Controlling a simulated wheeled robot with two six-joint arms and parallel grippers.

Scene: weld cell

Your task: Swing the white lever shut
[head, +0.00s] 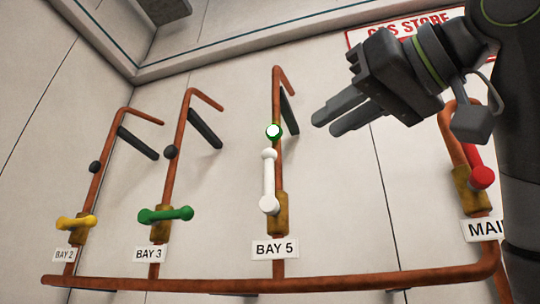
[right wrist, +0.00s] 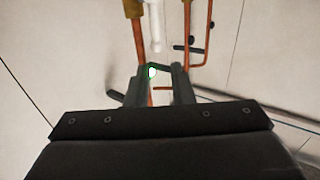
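The white lever (head: 268,180) stands upright, in line with its copper pipe, on the brass valve (head: 277,215) above the BAY 5 label (head: 275,249). Part of it shows at the top of the right wrist view (right wrist: 155,22). My right gripper (head: 326,122) is to the right of and above the lever, apart from it, fingers pointing left. Its fingers stand apart with nothing between them, also in the right wrist view (right wrist: 160,70). My left gripper is not in view.
A white round piece with a green rim (head: 273,132) sits just above the lever. The yellow lever (head: 75,222) and green lever (head: 165,214) lie crosswise to the left. The red lever (head: 482,178) is beside my right arm. A copper pipe (head: 200,285) runs below.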

